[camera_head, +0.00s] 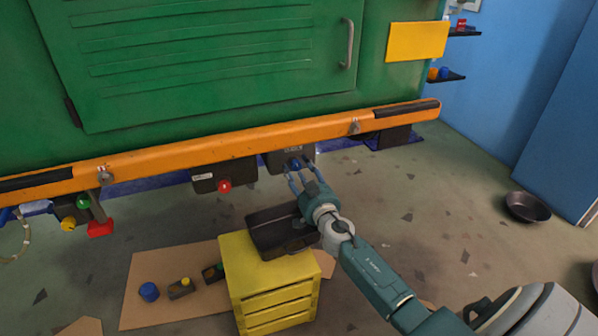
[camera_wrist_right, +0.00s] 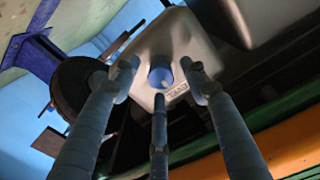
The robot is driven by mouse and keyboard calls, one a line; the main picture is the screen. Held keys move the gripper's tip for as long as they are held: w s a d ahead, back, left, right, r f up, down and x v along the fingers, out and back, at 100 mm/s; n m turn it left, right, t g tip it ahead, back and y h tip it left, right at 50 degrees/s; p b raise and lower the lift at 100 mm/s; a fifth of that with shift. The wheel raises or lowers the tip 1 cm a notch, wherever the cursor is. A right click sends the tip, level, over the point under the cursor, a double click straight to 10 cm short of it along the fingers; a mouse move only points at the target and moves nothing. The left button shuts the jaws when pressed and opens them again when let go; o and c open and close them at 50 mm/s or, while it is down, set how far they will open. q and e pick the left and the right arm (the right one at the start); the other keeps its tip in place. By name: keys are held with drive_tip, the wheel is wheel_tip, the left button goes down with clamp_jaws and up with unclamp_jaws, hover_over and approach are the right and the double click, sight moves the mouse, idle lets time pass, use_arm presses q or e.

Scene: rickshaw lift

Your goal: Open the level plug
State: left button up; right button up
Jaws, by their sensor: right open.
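The level plug (camera_head: 294,164) is a small blue knob on a grey box (camera_head: 281,157) under the orange beam of the green vehicle. In the right wrist view the blue plug (camera_wrist_right: 160,74) sits on the pale housing (camera_wrist_right: 182,38), with lettering beside it. My right gripper (camera_head: 301,173) is open, its fingers pointing up at the plug. In the wrist view its fingertips (camera_wrist_right: 158,82) are spread around the plug; whether they touch it I cannot tell. My left gripper is not in view.
A red plug (camera_head: 224,186) is on a dark box to the left. Cardboard (camera_head: 132,299) with small parts lies on the floor. A dark bowl (camera_head: 528,207) stands at right.

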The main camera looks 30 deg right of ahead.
clamp_jaws()
